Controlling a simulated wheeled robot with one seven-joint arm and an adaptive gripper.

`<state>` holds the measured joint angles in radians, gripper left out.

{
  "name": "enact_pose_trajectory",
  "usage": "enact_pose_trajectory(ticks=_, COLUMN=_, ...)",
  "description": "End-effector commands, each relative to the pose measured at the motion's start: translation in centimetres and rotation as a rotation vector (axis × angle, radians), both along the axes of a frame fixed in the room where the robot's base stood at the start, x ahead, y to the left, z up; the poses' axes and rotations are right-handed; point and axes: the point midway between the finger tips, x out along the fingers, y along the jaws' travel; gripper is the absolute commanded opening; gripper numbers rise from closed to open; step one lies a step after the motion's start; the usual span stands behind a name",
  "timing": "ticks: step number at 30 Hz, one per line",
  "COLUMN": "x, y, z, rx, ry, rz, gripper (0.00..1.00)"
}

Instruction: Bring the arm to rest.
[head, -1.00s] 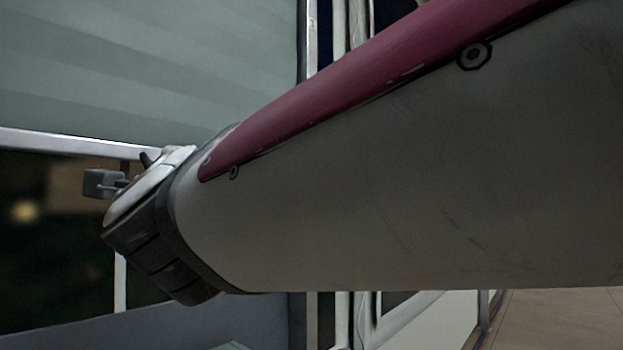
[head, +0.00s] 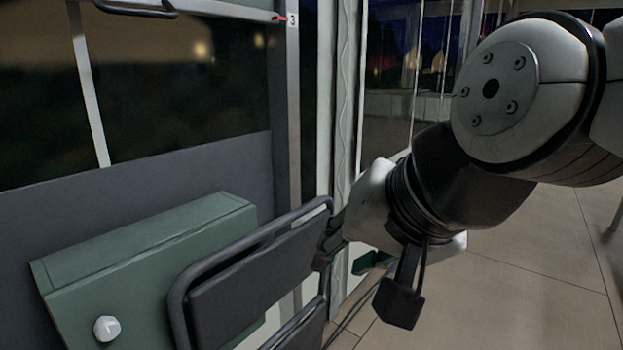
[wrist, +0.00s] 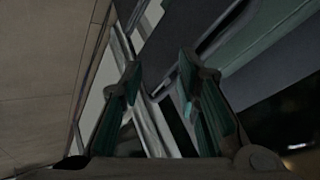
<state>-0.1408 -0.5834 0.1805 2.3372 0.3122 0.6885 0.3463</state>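My gripper (wrist: 160,78) shows in the wrist view with its two green-padded fingers apart and nothing held between them. In the head view my arm reaches in from the right, bent, with its wrist near the middle of the picture.
A green box (head: 150,250) with a white knob (head: 107,328) stands at the left against a grey wall (head: 140,178) below a dark window. Door posts rise behind my wrist. Open tiled floor (head: 540,265) lies at the lower right.

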Motion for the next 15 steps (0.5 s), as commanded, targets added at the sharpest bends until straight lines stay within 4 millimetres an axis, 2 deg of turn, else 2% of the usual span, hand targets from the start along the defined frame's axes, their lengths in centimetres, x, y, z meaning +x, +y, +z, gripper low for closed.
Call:
enact_pose_trajectory(ticks=1, x=-1.8, y=-2.4, z=-1.8, rx=-0.065, ry=0.061, rz=0.006, gripper=0.3)
enact_pose_trajectory(ticks=6, x=-8.4, y=-8.6, z=-6.5, rx=-0.236, ry=0.276, rz=0.056, gripper=0.3)
enact_pose_trajectory(ticks=9, x=-12.0, y=-11.2, z=-8.3, rx=-0.298, ry=0.389, rz=0.082, gripper=0.3)
enact_pose_trajectory(ticks=15, x=-19.0, y=-15.0, z=-10.8, rx=-0.375, ry=0.602, rz=0.134, gripper=0.3)
